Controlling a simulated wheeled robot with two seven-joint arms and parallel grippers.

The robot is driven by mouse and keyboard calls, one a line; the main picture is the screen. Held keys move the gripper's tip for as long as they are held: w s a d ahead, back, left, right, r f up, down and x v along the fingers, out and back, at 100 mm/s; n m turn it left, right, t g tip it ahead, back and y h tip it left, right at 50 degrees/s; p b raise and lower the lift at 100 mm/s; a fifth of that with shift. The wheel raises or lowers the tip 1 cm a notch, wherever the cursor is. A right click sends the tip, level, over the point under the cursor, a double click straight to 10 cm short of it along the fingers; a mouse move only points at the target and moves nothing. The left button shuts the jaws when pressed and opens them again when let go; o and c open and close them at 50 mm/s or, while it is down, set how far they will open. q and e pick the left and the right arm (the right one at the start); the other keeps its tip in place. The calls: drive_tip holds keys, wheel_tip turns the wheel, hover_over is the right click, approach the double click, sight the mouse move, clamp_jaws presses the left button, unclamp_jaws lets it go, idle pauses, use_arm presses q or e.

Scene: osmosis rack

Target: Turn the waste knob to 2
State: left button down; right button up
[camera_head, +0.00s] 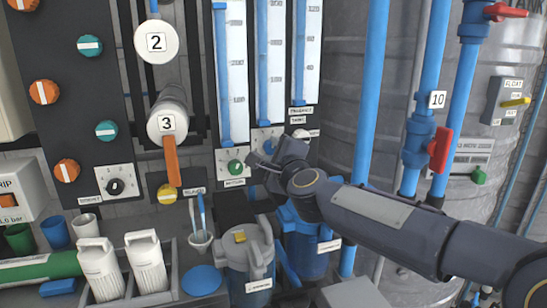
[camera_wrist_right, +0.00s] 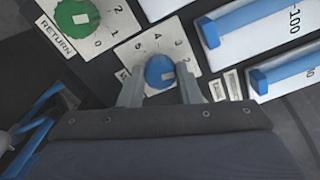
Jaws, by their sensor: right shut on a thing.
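The waste knob (camera_wrist_right: 160,71) is blue and sits on a white numbered dial plate (camera_wrist_right: 140,47) in the right wrist view. A white mark shows on its right side, near the low-number side of the dial; I cannot tell the exact number. The plate's name label is mostly hidden behind a finger. My right gripper (camera_wrist_right: 160,93) has one finger on each side of the knob and is shut on it. My left gripper is not in view.
The green return knob (camera_wrist_right: 77,18) is close by on the left. Blue-edged flow tubes (camera_head: 271,60) rise above the dials. Below are a grey-lidded filter housing (camera_head: 247,262) and a blue one (camera_head: 304,255). Blue pipes with a red valve handle (camera_head: 440,150) stand at right.

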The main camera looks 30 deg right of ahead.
drive_tip(key=shift+m+b, duration=0.35)
drive_tip(key=shift+m, duration=0.75)
drive_tip(key=o, duration=1)
drive_tip(key=shift+c, duration=0.2)
drive_tip(key=s+a+p, duration=0.1)
drive_tip(key=s, duration=0.6)
drive_tip(key=shift+s, duration=0.35)
